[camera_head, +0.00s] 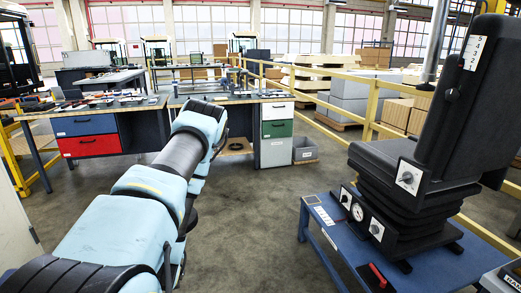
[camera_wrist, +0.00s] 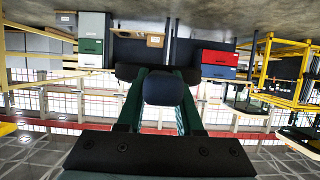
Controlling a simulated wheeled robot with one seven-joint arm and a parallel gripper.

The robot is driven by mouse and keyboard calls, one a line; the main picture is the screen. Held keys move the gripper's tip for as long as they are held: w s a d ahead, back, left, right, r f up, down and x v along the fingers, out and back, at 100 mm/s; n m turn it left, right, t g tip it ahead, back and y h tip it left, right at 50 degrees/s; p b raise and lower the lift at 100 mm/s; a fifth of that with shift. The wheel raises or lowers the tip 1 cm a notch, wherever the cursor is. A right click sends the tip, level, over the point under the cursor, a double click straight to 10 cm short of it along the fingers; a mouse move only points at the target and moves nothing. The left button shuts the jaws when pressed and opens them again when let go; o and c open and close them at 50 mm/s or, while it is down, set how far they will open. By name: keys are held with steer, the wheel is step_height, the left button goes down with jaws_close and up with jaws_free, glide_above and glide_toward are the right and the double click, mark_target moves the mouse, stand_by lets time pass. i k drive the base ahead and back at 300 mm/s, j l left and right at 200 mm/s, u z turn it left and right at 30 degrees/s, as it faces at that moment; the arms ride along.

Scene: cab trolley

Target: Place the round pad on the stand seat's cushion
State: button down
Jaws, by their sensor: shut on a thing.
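The stand seat (camera_head: 462,105) is black, with a tall backrest at the right of the head view. Its flat black cushion (camera_head: 385,158) sits above a dark bellows base and looks bare. My gripper (camera_wrist: 165,76) shows in the upside-down wrist view, its green fingers shut on a dark piece. I take this piece to be the round pad (camera_wrist: 212,73), seen nearly edge-on as a dark bar with rounded ends. A dark rounded block stands in front of its middle and hides part of it. The head view shows my arm left of the seat, but the gripper is hidden there.
The seat stands on a blue table (camera_head: 325,228) with a red-handled tool (camera_head: 378,275) near its front. Workbenches with a red drawer (camera_head: 90,145) and a green drawer (camera_head: 278,129) stand behind. Yellow railing (camera_head: 372,112) runs behind the seat. Open floor lies between arm and table.

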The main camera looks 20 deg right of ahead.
mark_target(402, 151)
steer(key=i+j+z, duration=0.15)
steer(key=i, duration=1.45)
steer(key=i+z, duration=0.25)
steer(key=i, duration=0.6)
steer(key=i+j+z, duration=0.25)
steer(key=i, duration=0.55)
steer(key=i+l+z, duration=0.15)
steer(key=i+z, duration=0.15)
steer(key=i, duration=0.45)
steer(key=i+z, duration=0.25)
steer(key=i, duration=0.45)
